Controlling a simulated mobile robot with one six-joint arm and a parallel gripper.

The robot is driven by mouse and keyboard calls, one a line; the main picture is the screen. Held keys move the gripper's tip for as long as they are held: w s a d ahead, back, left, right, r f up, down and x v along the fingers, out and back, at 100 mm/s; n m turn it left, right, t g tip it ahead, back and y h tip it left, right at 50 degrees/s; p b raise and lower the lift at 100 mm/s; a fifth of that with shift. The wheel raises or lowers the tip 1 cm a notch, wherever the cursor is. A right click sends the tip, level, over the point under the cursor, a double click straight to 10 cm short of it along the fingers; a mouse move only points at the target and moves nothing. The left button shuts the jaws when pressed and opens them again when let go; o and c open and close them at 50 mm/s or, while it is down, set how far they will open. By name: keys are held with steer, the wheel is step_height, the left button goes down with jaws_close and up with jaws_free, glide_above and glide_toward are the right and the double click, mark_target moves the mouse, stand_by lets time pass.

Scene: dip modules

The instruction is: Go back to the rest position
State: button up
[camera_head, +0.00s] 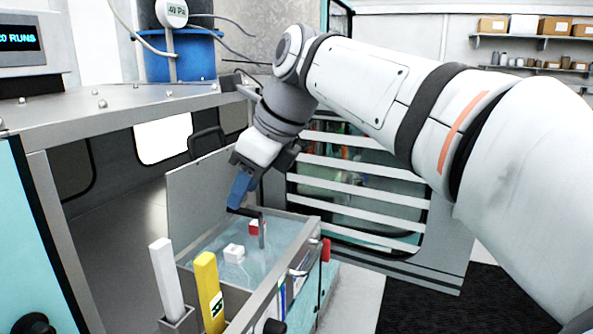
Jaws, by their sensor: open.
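My gripper (246,206) hangs at the end of my white and grey arm, over the back part of an open metal bath (283,262). Its blue and dark jaw parts point down, and it looks open with nothing seen in it. In the bath's pale blue liquid are a white block (233,252) and a red and white block (256,227). The red and white one is close below the gripper, beside a thin grey upright bar (262,236). I cannot tell whether the gripper touches the bar.
A white bar (166,280) and a yellow bar (209,292) stand upright at the bath's front. A raised metal panel (187,200) is behind the bath. A metal-framed machine (120,112) stands left, a slatted cabinet (355,185) behind. Dark floor (432,300) lies open at right.

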steer(key=s+d+f+n+h+b, duration=0.1)
steer(key=s+d+f+n+b, duration=0.2)
steer(key=d+f+n, duration=0.4)
steer(key=s+d+f+n+h+b, duration=0.2)
steer(key=s+d+f+n, duration=0.3)
steer(key=f, duration=1.3)
steer(key=s+d+f+n+h+b, duration=0.2)
steer(key=s+d+f+n+b, duration=0.2)
steer(key=d+f+n, duration=0.5)
step_height(320, 180, down, 3)
steer(key=shift+s+d+f, duration=0.2)
steer(key=shift+s+d, duration=0.05)
steer(key=shift+d, duration=0.6)
